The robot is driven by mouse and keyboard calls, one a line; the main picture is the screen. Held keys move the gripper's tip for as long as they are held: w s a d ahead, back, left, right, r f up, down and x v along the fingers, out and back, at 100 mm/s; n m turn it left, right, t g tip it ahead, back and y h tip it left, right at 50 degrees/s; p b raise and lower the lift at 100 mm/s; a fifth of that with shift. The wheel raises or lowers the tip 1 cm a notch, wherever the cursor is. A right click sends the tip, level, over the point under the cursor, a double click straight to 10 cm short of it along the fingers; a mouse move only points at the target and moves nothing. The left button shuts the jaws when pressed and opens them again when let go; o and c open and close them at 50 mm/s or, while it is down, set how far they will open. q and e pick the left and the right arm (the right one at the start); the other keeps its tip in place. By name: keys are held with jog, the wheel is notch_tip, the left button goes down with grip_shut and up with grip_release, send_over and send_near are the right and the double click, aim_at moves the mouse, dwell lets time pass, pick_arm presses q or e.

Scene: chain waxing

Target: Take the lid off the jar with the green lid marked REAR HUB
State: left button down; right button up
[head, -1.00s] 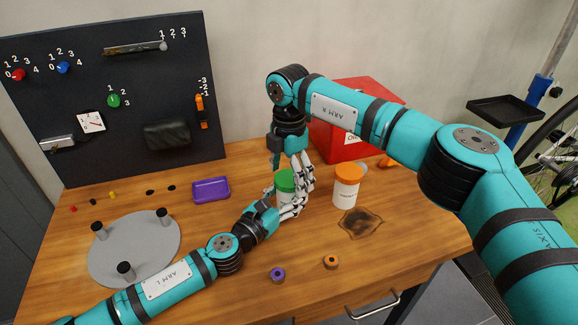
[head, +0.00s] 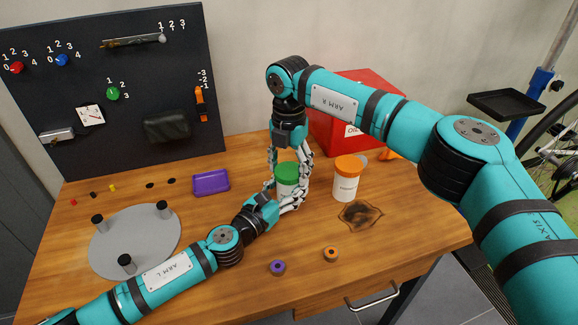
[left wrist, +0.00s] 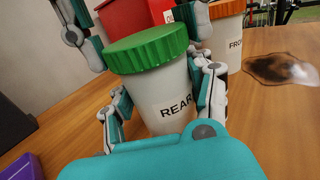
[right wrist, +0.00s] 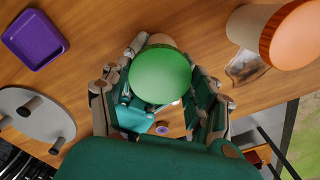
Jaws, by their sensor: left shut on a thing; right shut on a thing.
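The white jar (left wrist: 160,97) with the ribbed green lid (left wrist: 146,48) stands upright on the wooden table, and its label shows "REAR" with the rest hidden. The lid sits on the jar's mouth; no clear gap shows. My left gripper (head: 287,198) is shut around the jar's body from the front, with fingers on both sides in the left wrist view. My right gripper (head: 289,165) comes down from above and is shut on the green lid, its fingers on either side. The lid also shows between them in the right wrist view (right wrist: 160,75).
A white jar with an orange lid (head: 348,182) stands close on the right, beside a dark stain (head: 361,214). A red box (head: 335,128) is behind. A purple tray (head: 210,182) and a grey disc stand with pegs (head: 150,245) are left. Two small rings lie in front.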

jog(key=n, duration=0.7)
jog(key=shift+n, duration=0.3)
jog(key=n, duration=1.8)
jog(key=shift+n, duration=0.4)
jog(key=n, duration=0.4)
jog(key=shift+n, duration=0.3)
jog(key=shift+r, duration=0.2)
jog(key=shift+r, duration=1)
